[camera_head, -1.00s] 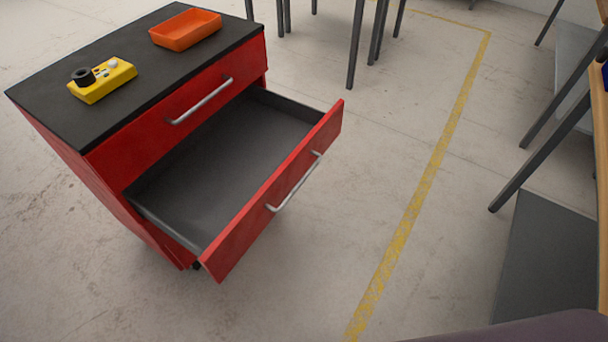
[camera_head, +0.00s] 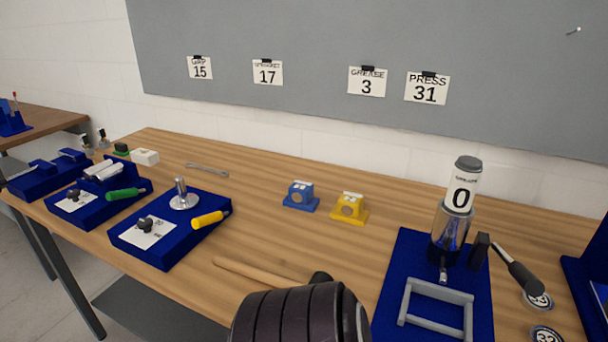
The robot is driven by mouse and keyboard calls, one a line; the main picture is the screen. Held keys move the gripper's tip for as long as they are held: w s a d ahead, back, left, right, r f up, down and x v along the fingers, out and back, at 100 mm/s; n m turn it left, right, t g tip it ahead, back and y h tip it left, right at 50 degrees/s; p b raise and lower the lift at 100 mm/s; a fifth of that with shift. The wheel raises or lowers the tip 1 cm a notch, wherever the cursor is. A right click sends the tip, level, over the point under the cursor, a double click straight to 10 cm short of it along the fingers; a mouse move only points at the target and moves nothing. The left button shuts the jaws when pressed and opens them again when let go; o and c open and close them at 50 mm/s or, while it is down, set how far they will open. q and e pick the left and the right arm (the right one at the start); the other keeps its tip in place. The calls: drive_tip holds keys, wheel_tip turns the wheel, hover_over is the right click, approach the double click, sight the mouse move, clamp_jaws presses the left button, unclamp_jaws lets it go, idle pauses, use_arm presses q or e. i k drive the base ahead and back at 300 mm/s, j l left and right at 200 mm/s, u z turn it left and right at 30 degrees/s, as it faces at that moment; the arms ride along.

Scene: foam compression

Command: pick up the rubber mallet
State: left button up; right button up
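The rubber mallet lies on the wooden workbench, left of the blue press mat. Its light wooden handle (camera_head: 258,272) points left, and its black head (camera_head: 321,278) is at the right end, partly hidden. A dark ribbed rounded part, which looks like part of my own arm, covers the bottom middle of the view in front of the head. I cannot tell which arm it belongs to. No gripper fingers show in the view.
A press with a gauge (camera_head: 462,190) stands on a blue mat (camera_head: 392,290) at the right. Blue trays (camera_head: 155,255) with tools are at the left. A blue block (camera_head: 300,196), a yellow block (camera_head: 349,208) and a wrench (camera_head: 207,169) lie further back. Bare bench surrounds the handle.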

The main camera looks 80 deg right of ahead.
sight(271, 279)
drive_tip(key=z, duration=2.5)
drive_tip(key=j+z, duration=0.3)
drive_tip(key=k+j+z, duration=0.25)
drive_tip(key=i+j, duration=0.05)
drive_tip(key=j, duration=0.1)
